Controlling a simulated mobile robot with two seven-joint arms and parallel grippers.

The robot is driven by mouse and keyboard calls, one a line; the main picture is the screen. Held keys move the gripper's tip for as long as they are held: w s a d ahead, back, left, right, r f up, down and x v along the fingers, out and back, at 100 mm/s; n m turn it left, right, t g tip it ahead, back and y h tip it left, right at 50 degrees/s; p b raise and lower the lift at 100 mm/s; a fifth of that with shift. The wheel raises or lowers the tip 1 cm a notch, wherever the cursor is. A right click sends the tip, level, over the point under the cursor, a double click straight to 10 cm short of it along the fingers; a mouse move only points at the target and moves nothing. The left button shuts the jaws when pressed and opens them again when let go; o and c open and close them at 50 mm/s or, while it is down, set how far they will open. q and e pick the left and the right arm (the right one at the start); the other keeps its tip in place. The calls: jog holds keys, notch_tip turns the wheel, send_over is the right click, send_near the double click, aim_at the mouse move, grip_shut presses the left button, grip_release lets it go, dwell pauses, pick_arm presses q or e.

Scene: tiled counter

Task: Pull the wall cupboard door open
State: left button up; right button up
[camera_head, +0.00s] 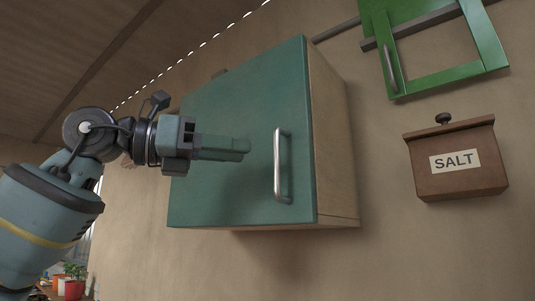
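The wall cupboard (335,150) has a pale wooden side. Its teal door (225,195) looks closed, flush against the body. A silver vertical bar handle (278,165) is on the right part of the door. My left gripper (246,150) is in front of the door, pointing right, with its fingertips a short way left of the handle and apart from it in the picture. Its fingers overlap from this angle, so their gap is hidden. Nothing shows held in it. My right gripper is out of view.
A green frame-like door (395,50) with its own handle hangs on the wall at the upper right. A brown salt box (458,175) is below it. A red plant pot (74,289) stands at the lower left. The wall below the cupboard is clear.

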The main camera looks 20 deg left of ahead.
aim_at(267, 155)
pick_arm(q)
jog(key=x, duration=0.6)
jog(key=shift+w+d, duration=0.15)
jog(key=shift+c, duration=0.4)
grip_shut()
